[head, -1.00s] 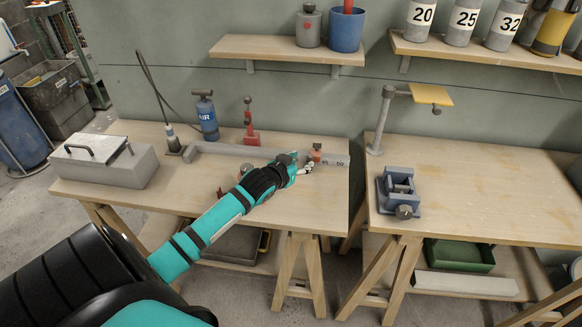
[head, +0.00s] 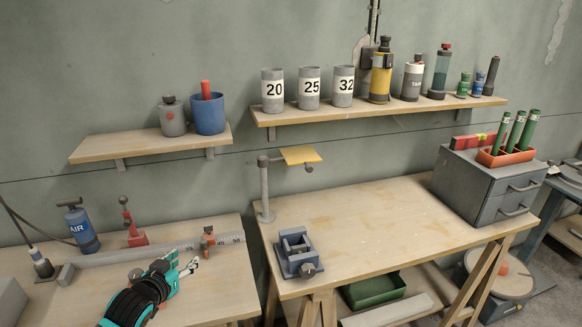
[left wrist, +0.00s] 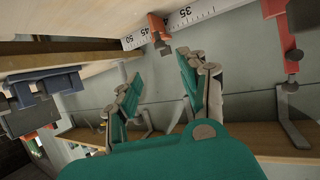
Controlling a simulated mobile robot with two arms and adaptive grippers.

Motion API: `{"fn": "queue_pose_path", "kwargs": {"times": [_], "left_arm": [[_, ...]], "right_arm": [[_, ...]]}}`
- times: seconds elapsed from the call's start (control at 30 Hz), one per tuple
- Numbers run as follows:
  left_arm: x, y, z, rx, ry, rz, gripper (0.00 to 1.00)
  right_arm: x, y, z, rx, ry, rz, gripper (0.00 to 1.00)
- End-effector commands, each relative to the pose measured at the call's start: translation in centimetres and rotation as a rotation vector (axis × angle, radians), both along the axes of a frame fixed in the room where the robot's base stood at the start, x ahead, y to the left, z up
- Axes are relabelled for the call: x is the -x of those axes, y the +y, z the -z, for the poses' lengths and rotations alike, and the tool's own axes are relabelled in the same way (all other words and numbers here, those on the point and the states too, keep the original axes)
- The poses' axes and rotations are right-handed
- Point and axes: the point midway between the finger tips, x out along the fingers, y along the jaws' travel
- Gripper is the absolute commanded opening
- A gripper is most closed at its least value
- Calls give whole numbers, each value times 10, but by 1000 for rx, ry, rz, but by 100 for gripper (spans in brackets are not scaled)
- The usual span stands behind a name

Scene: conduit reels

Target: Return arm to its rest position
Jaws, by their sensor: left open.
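My left gripper (head: 184,266) is over the right part of the left workbench (head: 210,289), just in front of the measuring rail (head: 150,252) and its red stop (head: 208,241). Its teal fingers are spread and empty, and they also show apart in the left wrist view (left wrist: 160,88). The rail's number scale (left wrist: 190,20) and the red stop (left wrist: 158,30) show beyond the fingers there, apart from them. My left forearm comes up from the bottom of the head view. My right gripper is in neither view.
A blue-grey vise (head: 297,254) and a post with a yellow plate (head: 301,155) stand on the right workbench (head: 360,215). A blue AIR pump (head: 80,228) and a red tool (head: 132,228) stand behind the rail. Shelves hold numbered cups (head: 309,90). The right bench's middle is clear.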

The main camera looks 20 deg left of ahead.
Motion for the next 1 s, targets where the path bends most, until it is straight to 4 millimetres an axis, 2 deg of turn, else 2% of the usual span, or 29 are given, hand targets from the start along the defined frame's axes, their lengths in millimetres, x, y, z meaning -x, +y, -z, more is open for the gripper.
{"fn": "queue_pose_path", "kwargs": {"times": [0.07, 0.17, 0.27, 0.3, 0.4, 0.47, 0.7, 1.0], "left_arm": [[3, -5, 4, 0, 13, 4, 43], [18, -24, 23, -5, 81, 18, 43], [52, -61, 53, -14, 213, 52, 43], [70, -78, 65, -21, 277, 71, 43], [113, -115, 86, -34, 420, 113, 43], [135, -131, 93, -39, 486, 135, 43], [203, -177, 102, -44, 685, 210, 43], [275, -215, 94, -30, 876, 291, 43]], "right_arm": [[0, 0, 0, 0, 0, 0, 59], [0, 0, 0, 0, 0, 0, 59], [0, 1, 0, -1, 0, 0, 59], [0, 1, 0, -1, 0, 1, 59], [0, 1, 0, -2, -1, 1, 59], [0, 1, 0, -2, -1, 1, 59], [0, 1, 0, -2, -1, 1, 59], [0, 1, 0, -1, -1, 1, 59]]}}
